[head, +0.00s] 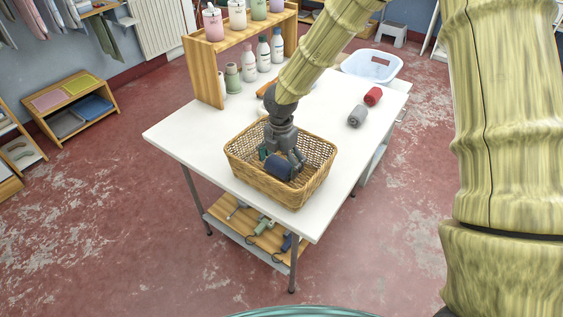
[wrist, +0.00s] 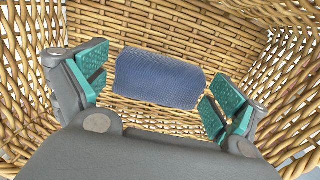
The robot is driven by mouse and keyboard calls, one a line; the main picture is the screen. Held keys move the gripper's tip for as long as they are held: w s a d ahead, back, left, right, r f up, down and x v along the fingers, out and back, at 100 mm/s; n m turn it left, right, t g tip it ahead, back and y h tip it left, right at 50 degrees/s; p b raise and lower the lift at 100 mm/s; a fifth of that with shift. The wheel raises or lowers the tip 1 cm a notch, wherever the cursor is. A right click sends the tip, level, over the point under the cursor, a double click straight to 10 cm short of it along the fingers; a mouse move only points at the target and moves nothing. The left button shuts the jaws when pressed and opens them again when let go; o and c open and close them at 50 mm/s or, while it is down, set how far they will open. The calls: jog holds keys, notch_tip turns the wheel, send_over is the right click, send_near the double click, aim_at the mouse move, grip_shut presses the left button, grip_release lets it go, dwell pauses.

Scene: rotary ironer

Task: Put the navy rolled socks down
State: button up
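The navy rolled socks (wrist: 158,79) are a short blue roll inside the wicker basket, between my two green-padded fingers in the wrist view. They also show in the head view (head: 279,168), partly behind my gripper. My gripper (head: 282,156) reaches down into the basket. Its fingers stand apart in the wrist view (wrist: 160,84), with a narrow gap showing at each end of the roll, so it looks open around the socks. The wicker basket (head: 268,187) stands on the white table near its front edge. Whether the socks rest on the basket floor is hard to tell.
On the white table (head: 205,140), a grey roll (head: 357,116) and a red roll (head: 373,96) lie right of the basket. A wooden shelf (head: 204,75) with bottles stands at the back. A pale blue laundry basket (head: 371,66) is behind the rolls. The table's left part is clear.

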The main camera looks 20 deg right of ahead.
aim_at(281, 159)
notch_tip(281, 159, up, 12)
jog(key=shift+r, duration=0.15)
dwell(0.7)
